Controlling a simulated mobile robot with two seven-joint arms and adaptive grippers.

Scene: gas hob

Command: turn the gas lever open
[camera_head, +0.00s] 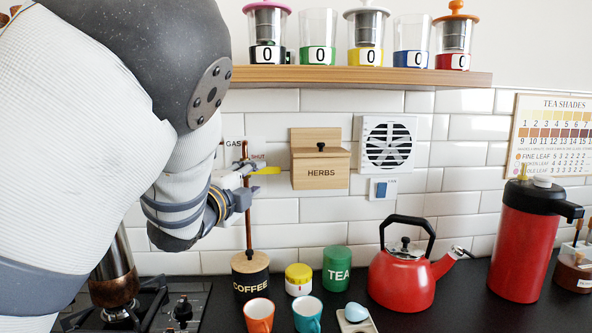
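The gas lever (267,171) is a small yellow handle on a thin copper-brown pipe (248,222) that runs up the tiled wall. The lever sticks out to the right, roughly level, just below a small "SHUT" label (258,157). A "GAS" label (234,142) is at the upper left of the pipe. My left gripper (248,181) is at the pipe, just left of the lever. Its two fingers stand apart, one above the other, and look open. I cannot tell whether a finger touches the lever or pipe. My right gripper is out of view.
A wooden herbs box (320,160) and a vent fan (388,144) hang right of the lever. A shelf (350,76) with jars is above. Below stand the coffee canister (250,283), tea tin (337,268), cups and red kettle (400,280). The hob (180,310) is at lower left.

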